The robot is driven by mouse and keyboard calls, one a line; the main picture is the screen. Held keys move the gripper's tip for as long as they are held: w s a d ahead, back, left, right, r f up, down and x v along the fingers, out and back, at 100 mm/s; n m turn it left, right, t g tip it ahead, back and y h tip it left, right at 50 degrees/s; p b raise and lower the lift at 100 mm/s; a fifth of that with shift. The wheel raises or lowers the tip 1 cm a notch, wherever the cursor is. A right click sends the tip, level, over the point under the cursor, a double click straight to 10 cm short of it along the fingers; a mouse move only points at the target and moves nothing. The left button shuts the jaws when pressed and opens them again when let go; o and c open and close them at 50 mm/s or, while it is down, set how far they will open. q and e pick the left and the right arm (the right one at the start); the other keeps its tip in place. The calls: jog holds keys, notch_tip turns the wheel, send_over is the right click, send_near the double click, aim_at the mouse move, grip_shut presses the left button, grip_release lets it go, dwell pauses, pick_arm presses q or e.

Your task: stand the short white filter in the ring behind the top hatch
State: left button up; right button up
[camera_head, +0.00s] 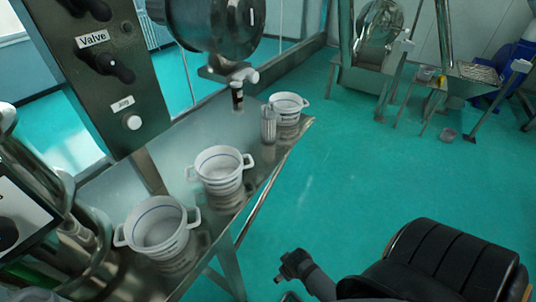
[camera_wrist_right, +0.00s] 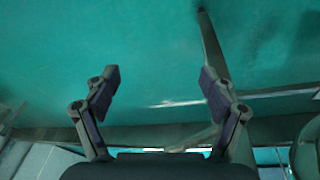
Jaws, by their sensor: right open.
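A slim pale grey cylinder (camera_head: 268,124) stands upright on the metal bench between two white pots; I cannot tell whether it is the short white filter. A round dark metal drum (camera_head: 212,24) hangs at the top of the head view, with a small spout below it. I cannot make out a top hatch or the ring behind it. My right gripper (camera_wrist_right: 160,84) is open and empty in the right wrist view, with green floor beyond its fingers. My left gripper is not in view.
White two-handled pots stand along the metal bench: near (camera_head: 158,228), middle (camera_head: 220,165) and far (camera_head: 289,104). A control panel (camera_head: 105,75) with a valve knob rises at the left. Metal machinery (camera_head: 377,50) stands far back.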

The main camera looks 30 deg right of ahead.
jog(key=w+d+r+n+t+h+p, duration=0.15)
jog(key=w+r, duration=0.25)
jog(key=r, duration=0.6)
jog(key=w+d+r+n+t+h+p, duration=0.15)
jog(key=w+r, duration=0.25)
jog(key=r, duration=0.6)
jog(key=n+t+h, duration=0.6)
jog(key=n+h, duration=0.2)
jog(key=n, duration=1.1)
send_near(269, 122)
jog(key=s+d+f, duration=0.2)
jog(key=d, duration=0.1)
jog(key=shift+s, duration=0.15)
jog(key=w+n, duration=0.1)
jog(key=w+r+n+t, duration=0.1)
jog(key=n, duration=0.1)
jog(key=w+a+r+n+t, duration=0.1)
jog(key=w+n, duration=0.1)
